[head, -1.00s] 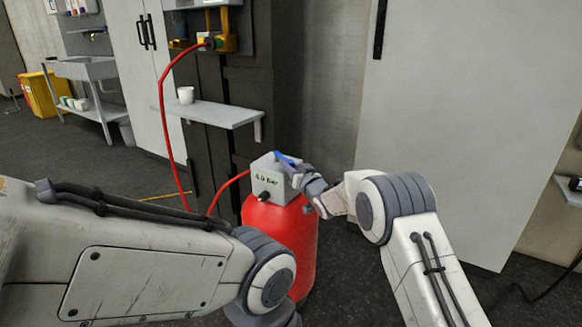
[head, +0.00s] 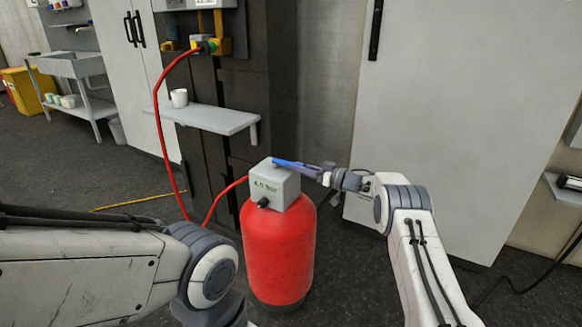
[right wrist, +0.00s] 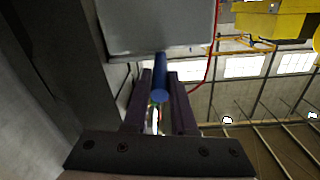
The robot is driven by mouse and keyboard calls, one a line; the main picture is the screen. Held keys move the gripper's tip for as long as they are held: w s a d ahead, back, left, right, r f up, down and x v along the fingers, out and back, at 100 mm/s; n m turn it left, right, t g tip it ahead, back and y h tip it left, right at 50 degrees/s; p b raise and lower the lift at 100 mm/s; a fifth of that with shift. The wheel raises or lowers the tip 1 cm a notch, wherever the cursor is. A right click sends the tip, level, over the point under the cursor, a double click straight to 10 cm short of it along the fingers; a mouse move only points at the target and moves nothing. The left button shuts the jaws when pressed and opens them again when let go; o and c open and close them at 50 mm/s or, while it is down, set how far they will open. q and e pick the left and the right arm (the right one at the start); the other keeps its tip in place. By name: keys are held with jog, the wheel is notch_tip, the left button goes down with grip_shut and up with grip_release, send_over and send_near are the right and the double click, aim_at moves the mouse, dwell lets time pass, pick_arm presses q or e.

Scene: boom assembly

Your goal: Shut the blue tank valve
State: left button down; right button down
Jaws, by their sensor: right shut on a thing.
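The blue valve lever (head: 287,163) lies over the box top and points right. My right gripper (head: 312,170) reaches it from the right and is shut on its free end. In the right wrist view the blue lever (right wrist: 160,82) sits between the two dark fingers, below the grey box (right wrist: 155,25). My left arm crosses the lower left of the head view; its gripper is out of the picture.
A red hose (head: 160,110) runs from the tank's box up to a wall fitting (head: 208,46). A grey shelf (head: 215,118) with a white cup (head: 179,98) is behind the tank. A large grey panel (head: 450,120) stands behind my right arm.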

jog(key=shift+w+r, duration=0.1)
jog(key=shift+r, duration=0.15)
jog(key=c, duration=0.7)
grip_release()
jog(key=shift+f, duration=0.1)
jog(key=shift+s+d, duration=0.2)
jog(key=shift+d, duration=0.15)
jog(key=p+v, duration=0.2)
jog(key=v, duration=0.7)
jog(key=shift+s+d, duration=0.2)
jog(key=shift+d, duration=0.05)
